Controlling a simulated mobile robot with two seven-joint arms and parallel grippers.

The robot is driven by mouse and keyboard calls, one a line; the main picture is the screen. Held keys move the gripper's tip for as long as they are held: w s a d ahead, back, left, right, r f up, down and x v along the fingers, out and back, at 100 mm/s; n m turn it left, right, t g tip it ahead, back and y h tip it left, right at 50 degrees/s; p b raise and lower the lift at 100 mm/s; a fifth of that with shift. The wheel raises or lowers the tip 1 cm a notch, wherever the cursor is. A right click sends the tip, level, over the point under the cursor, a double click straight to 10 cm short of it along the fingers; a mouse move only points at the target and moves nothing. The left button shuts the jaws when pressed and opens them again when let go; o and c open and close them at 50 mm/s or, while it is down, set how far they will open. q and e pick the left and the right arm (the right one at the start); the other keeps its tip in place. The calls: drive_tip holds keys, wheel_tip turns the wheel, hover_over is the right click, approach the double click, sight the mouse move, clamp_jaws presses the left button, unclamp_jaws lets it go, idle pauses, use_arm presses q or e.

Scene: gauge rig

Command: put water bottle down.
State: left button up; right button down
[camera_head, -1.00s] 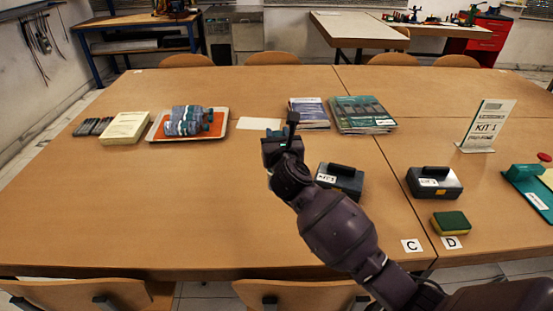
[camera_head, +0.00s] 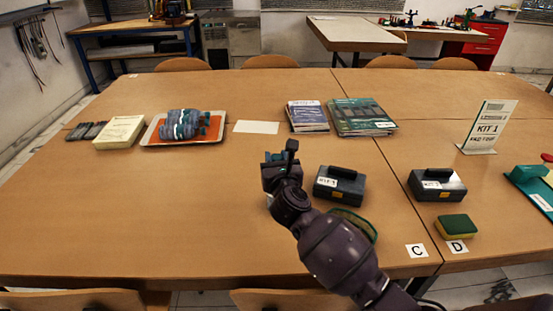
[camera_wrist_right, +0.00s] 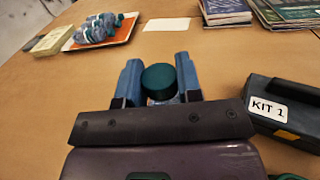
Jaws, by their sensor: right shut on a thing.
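My right gripper (camera_head: 280,163) is over the middle of the near table, left of a dark case. In the right wrist view the gripper (camera_wrist_right: 158,82) has its two blue fingers on either side of a bottle with a dark green round cap (camera_wrist_right: 158,77). It is shut on this water bottle. The cap sits between the fingers and the bottle's body is mostly hidden below. I cannot tell whether its base touches the table. Several blue-grey bottles (camera_head: 184,125) lie on their sides on an orange tray with a pale rim (camera_head: 150,132). My left gripper is not in view.
Dark KIT 1 case (camera_head: 338,184) stands close right of the gripper; another case (camera_head: 437,184) and a sponge (camera_head: 456,226) are farther right. A white card (camera_head: 256,127), booklets (camera_head: 308,116) and a cream block (camera_head: 119,132) lie behind. The table's left front is clear.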

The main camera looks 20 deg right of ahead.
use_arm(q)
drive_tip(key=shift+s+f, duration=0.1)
use_arm(e)
drive_tip(key=c, duration=0.8)
unclamp_jaws()
drive_tip(key=shift+f, duration=0.15)
drive_tip(key=shift+r, duration=0.25)
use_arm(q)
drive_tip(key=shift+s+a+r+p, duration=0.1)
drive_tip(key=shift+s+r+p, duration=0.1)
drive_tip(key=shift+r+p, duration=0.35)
use_arm(e)
drive_tip(key=s, duration=0.4)
drive_tip(key=s+a, duration=0.1)
drive_tip(key=s, duration=0.7)
drive_tip(key=shift+a, duration=0.4)
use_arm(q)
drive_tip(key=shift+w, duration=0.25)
use_arm(e)
drive_tip(key=shift+f, duration=0.1)
